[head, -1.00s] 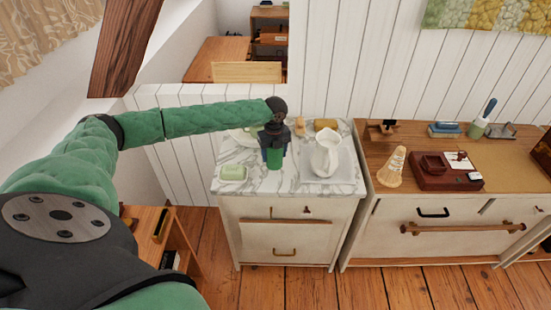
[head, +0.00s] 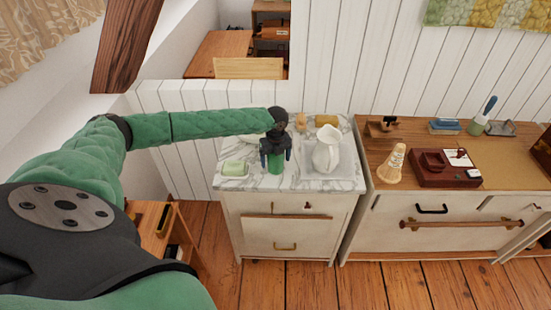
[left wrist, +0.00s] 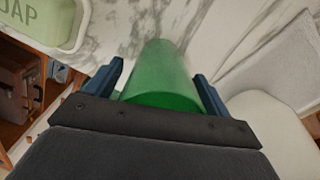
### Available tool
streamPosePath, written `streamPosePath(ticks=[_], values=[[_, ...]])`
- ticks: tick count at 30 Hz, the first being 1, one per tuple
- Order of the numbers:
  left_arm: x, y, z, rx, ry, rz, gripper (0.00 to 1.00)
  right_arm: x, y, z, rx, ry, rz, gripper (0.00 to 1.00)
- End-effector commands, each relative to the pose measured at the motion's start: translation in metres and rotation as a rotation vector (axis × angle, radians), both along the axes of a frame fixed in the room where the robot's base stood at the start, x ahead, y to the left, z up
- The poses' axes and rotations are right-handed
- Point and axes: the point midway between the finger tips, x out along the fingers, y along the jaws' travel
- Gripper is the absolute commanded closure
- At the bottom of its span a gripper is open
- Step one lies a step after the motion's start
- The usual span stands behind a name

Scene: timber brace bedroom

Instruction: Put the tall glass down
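The tall green glass (head: 275,164) stands on the marble top (head: 310,184) of the white cabinet, near the middle front. In the left wrist view the glass (left wrist: 162,80) is upright between the blue fingers, with a narrow gap showing on each side. My left gripper (head: 276,157) is open around the glass, its fingers spread to either side. The glass's far part and base are partly hidden by the gripper. My right gripper is not in view.
A green soap on a dish (head: 234,170) is close to the left of the glass. A white pitcher (head: 326,150) on a grey mat stands to the right. A wooden dresser (head: 400,190) adjoins on the right.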

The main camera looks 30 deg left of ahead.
Motion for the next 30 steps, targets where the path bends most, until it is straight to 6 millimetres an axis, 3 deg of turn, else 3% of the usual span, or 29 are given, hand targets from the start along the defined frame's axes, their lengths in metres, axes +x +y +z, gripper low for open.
streamPosePath(ticks=[8, 13, 17, 21, 30], values=[[0.0, 0.0, 0.001, 0.0, 0.0, 0.0, 0.19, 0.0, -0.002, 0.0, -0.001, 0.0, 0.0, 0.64], [0.001, 0.001, 0.013, 0.0, -0.003, 0.0, 0.19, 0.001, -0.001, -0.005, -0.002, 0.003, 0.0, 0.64], [0.0, 0.0, 0.034, 0.0, -0.004, -0.001, 0.19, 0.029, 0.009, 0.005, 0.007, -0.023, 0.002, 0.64], [0.001, 0.001, 0.062, 0.001, -0.004, 0.0, 0.19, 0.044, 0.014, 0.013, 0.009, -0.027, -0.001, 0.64], [0.001, 0.0, 0.109, 0.0, -0.001, 0.0, 0.19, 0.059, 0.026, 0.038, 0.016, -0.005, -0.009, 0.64]])
